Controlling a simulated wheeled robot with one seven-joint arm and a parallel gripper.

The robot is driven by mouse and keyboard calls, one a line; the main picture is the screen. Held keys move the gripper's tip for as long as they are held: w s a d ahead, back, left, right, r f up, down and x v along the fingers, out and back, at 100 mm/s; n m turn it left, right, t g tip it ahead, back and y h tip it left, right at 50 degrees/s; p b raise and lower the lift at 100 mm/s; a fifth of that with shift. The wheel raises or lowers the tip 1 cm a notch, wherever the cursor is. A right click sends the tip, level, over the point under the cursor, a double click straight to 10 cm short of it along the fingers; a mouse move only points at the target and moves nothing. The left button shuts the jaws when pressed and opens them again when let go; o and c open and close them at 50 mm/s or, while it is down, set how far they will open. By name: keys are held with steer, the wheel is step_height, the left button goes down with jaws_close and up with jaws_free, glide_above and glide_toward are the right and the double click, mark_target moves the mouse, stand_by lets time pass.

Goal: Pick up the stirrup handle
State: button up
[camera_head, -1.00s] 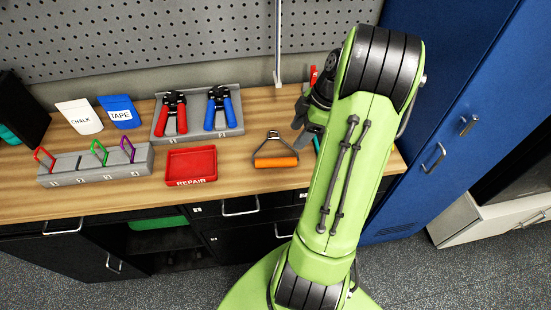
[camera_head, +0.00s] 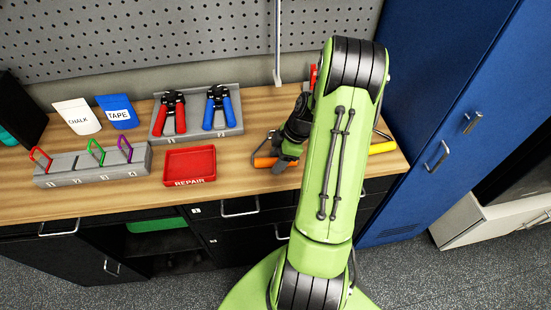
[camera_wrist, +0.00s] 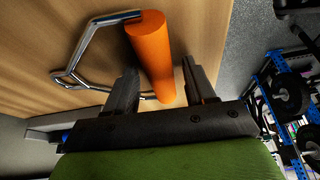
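The stirrup handle has an orange grip (camera_wrist: 153,58) and a bent metal frame (camera_wrist: 84,48). It lies on the wooden bench top. In the head view its orange grip (camera_head: 265,162) shows just left of my gripper, and my arm hides part of it. My gripper (camera_wrist: 160,85) is open in the wrist view, with one dark finger on each side of the orange grip. The grip's near end lies between the fingers. I cannot tell whether either finger touches it.
A red REPAIR tray (camera_head: 190,181) is left of the handle. Behind it stands a grey holder (camera_head: 236,128) with red and blue hand grippers. A grey slotted block (camera_head: 47,181) with coloured carabiners is at left. A yellow object (camera_head: 382,147) lies right of my arm, near the blue locker (camera_head: 408,195).

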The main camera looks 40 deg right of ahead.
jaws_close()
step_height(320, 180, up, 10)
steer(key=p, duration=0.1)
stand_by(0.4)
